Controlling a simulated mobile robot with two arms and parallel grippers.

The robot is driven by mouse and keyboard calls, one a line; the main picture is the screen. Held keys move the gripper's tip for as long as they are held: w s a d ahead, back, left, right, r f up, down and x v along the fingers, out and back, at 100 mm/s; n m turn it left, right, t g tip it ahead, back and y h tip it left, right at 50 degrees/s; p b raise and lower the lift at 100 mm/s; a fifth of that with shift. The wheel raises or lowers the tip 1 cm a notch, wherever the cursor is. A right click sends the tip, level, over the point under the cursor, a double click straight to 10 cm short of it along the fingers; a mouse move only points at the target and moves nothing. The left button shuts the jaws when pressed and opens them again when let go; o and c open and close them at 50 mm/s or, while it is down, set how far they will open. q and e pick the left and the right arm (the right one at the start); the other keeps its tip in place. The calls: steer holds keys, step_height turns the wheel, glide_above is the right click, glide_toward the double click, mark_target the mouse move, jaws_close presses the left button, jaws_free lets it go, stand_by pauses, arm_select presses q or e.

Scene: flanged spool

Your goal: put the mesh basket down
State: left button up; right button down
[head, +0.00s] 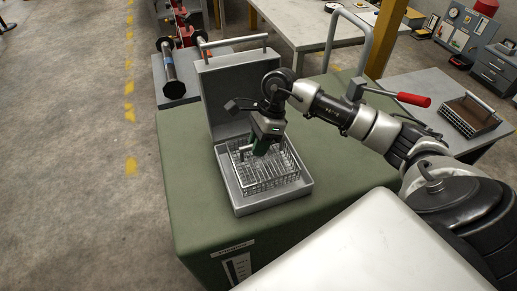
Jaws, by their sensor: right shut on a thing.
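The mesh basket (268,173) is a silver wire basket, level and upright. It is inside the outline of a shallow grey metal tank (248,208) on the green-topped bench. I cannot tell whether its underside touches the tank floor. My right gripper (258,150) reaches down from above, shut on the basket at its upper part. The gripper body hides part of the far rim and the exact grip point. My left gripper is out of view.
The tank's grey lid (226,95) stands upright behind it. The green bench (186,170) is clear around the tank. A flanged spool (170,68) lies on a grey table at the back left. A red-handled lever (412,99) is behind my right arm.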

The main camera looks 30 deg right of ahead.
steer(key=shift+f, duration=1.5)
steer(key=c, duration=1.1)
jaws_free()
steer(key=shift+o, duration=0.2)
steer(key=shift+r, duration=0.1)
steer(key=v, duration=1.2)
steer(key=shift+b, duration=0.4)
steer(key=shift+r, duration=0.1)
